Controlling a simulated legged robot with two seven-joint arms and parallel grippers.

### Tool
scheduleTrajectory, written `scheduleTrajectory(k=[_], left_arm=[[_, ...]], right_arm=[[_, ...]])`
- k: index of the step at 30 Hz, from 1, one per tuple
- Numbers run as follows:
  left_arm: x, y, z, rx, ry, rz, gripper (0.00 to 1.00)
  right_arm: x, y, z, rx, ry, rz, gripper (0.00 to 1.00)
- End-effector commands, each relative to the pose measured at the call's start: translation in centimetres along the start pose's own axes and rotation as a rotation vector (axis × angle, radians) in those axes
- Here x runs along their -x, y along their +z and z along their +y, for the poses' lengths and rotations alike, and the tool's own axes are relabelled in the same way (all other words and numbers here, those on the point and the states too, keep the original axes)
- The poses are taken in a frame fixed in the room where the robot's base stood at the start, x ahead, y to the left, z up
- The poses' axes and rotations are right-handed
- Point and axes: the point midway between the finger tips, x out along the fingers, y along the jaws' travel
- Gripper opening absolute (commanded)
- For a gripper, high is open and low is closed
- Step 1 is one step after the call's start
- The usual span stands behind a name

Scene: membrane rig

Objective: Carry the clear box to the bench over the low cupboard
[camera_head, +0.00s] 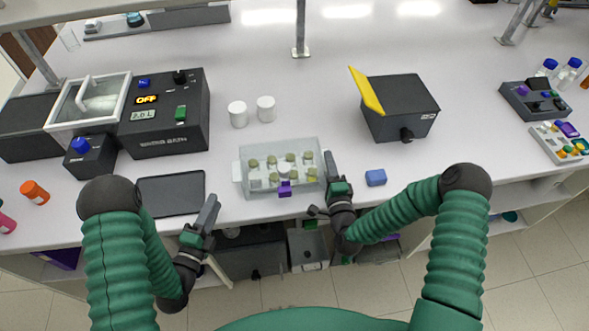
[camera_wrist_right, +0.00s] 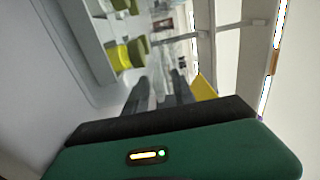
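The clear box (camera_head: 251,190) stands on the white bench in front of me, holding several vials with yellow-green caps and a white round item. A purple latch (camera_head: 285,188) is on its front. My right gripper (camera_head: 330,163) is at the box's right end. In the right wrist view its fingers (camera_wrist_right: 160,82) stand apart with no held object visible, and the box's capped vials (camera_wrist_right: 125,54) are to their left. Contact with the box is unclear. My left gripper (camera_head: 208,212) is at the bench's front edge, left of and apart from the box; its finger gap is hidden.
A dark tray (camera_head: 171,193) and water bath (camera_head: 165,113) are left of the box. Two white jars (camera_head: 252,111) stand behind it. A blue block (camera_head: 375,177) and dark device with yellow lid (camera_head: 400,105) are to the right. Shelves (camera_head: 502,218) show below the bench.

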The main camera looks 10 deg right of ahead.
Motion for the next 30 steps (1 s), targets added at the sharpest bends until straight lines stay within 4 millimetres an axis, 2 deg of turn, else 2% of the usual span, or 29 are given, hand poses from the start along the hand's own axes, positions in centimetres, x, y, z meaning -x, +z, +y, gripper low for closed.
scheduleTrajectory(k=[6,12,17,30], left_arm=[[0.0,0.0,0.0,0.0,0.0,0.0,0.31],[-0.1,0.0,0.0,0.0,0.0,0.0,0.31],[-0.1,0.0,0.0,0.0,0.001,0.0,0.31],[-0.1,0.0,0.0,0.0,0.001,0.0,0.31]], right_arm=[[5.5,0.0,0.2,-0.004,0.006,0.0,0.31],[9.6,0.0,0.2,-0.002,0.004,0.0,0.31],[10.6,0.0,0.1,0.0,0.002,0.002,0.31],[10.6,0.0,0.1,0.0,0.001,0.001,0.31]])
